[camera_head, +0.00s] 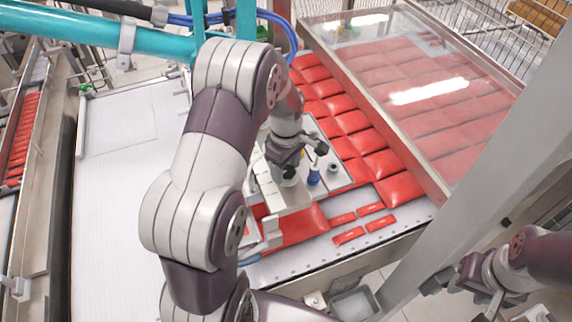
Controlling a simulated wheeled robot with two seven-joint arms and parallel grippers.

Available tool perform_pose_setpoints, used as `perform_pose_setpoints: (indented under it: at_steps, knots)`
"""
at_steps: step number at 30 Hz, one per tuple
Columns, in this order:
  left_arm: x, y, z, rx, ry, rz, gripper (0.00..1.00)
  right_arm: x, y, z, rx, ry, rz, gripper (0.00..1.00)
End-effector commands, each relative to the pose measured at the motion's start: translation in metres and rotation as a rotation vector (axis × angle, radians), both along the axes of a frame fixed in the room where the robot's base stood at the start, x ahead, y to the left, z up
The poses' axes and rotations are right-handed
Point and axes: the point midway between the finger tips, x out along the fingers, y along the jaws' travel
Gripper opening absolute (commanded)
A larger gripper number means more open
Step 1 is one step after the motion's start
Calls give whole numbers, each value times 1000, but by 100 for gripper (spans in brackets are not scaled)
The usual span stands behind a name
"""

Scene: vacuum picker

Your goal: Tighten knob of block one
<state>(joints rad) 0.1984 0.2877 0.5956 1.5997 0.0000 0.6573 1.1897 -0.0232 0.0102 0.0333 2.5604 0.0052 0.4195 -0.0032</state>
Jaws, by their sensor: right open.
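My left arm fills the middle of the view and reaches down to a pale metal block assembly (288,197) on the picker. My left gripper (289,172) is at its top, close to the small fittings; its fingertips are partly hidden, and I cannot tell whether it touches a knob. A blue knob-like fitting (314,175) stands just right of the gripper. A grey round fitting (333,167) is beside it. Which part is block one is not clear. My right gripper (445,282) is at the lower right, open and away from the block.
Red packs (375,165) lie in rows around the assembly, with several small red pieces (365,220) in front. A clear cover (425,85) and a grey post (470,150) stand to the right. A white belt (130,190) lies left; a grey bin (355,302) is below.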

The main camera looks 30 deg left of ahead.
Motion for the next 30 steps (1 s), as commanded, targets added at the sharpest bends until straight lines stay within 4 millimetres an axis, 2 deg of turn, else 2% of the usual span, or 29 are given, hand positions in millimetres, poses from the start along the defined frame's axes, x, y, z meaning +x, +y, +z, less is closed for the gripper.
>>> perform_pose_setpoints:
  at_steps: [1, 3, 4, 20, 30]
  knots:
    - [0, 0, 0, 0, 1, 0, 43, 0, 0, 0, 0, 0, 0, 43]
    - [-1, 0, 0, 0, 3, 0, 20, 0, 0, 0, 0, 0, 0, 43]
    - [-1, 0, 0, -1, 5, 0, 13, 0, 0, 0, 0, 0, 0, 43]
    - [-1, -1, 0, -1, 3, -14, 13, 0, 0, -1, 0, 0, 0, 43]
    - [-1, 0, 0, 1, 0, -191, 13, 0, 0, -6, 0, 0, 0, 43]
